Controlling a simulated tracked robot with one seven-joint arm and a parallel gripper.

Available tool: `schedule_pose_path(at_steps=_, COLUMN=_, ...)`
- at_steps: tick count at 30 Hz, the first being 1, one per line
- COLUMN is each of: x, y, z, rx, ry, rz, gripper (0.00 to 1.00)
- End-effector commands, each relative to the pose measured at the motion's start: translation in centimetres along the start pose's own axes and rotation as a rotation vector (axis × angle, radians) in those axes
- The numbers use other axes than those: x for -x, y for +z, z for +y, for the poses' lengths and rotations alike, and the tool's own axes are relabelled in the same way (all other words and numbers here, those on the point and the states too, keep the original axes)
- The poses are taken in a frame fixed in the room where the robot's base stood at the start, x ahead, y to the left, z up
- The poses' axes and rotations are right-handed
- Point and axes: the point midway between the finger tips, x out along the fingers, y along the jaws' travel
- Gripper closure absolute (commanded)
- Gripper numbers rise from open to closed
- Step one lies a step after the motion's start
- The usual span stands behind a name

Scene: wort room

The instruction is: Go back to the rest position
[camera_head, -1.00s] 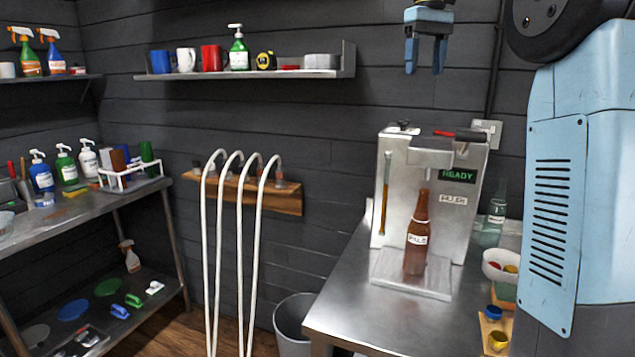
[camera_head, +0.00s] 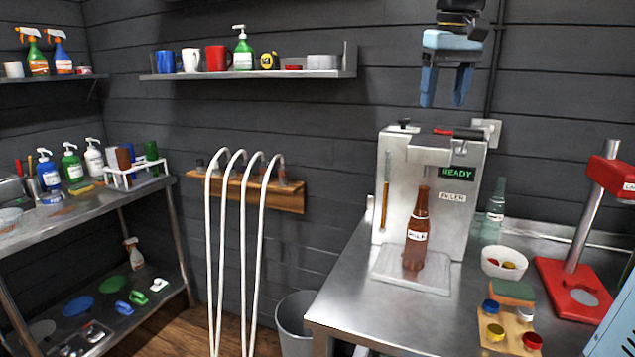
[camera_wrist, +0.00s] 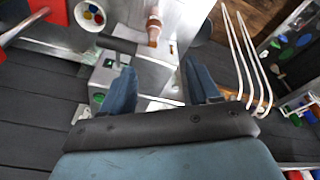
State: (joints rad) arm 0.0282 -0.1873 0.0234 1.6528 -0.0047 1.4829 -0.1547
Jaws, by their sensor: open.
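My gripper (camera_head: 446,88) hangs fingers down, open and empty, above and behind the filling machine (camera_head: 455,205) in the head view. Its two blue fingers also show in the wrist view (camera_wrist: 162,92), apart with nothing held between them. A brown labelled bottle (camera_head: 417,235) stands upright on the machine's base plate. The machine's green display reads READY. In the wrist view the bottle (camera_wrist: 154,28) appears beyond the fingers.
The steel table (camera_head: 345,290) also holds a green bottle (camera_head: 494,208), a white bowl (camera_head: 504,264), a board of coloured caps (camera_head: 506,330) and a red press (camera_head: 570,285). A wall shelf (camera_head: 250,75) is at left of the gripper. White hoses (camera_head: 238,250) stand left of the table.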

Motion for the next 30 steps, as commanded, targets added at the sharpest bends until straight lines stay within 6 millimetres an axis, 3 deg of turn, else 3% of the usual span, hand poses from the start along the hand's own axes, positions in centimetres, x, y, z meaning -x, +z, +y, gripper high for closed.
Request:
schedule_pose_path(at_steps=1, x=-0.6, y=1.7, z=-0.3, rx=-0.009, ry=0.003, rz=0.017, gripper=0.39)
schedule_pose_path(at_steps=8, x=-4.5, y=8.3, z=-1.4, rx=-0.054, ry=0.013, rz=0.106, gripper=0.39)
schedule_pose_path(at_steps=18, x=-12.1, y=18.0, z=-2.9, rx=-0.119, ry=0.017, rz=0.235, gripper=0.39)
schedule_pose_path(at_steps=24, x=-15.7, y=21.6, z=-3.4, rx=-0.144, ry=0.014, rz=0.285, gripper=0.39)
schedule_pose_path(at_steps=30, x=-16.8, y=22.7, z=-3.8, rx=-0.152, ry=0.012, rz=0.299, gripper=0.39)
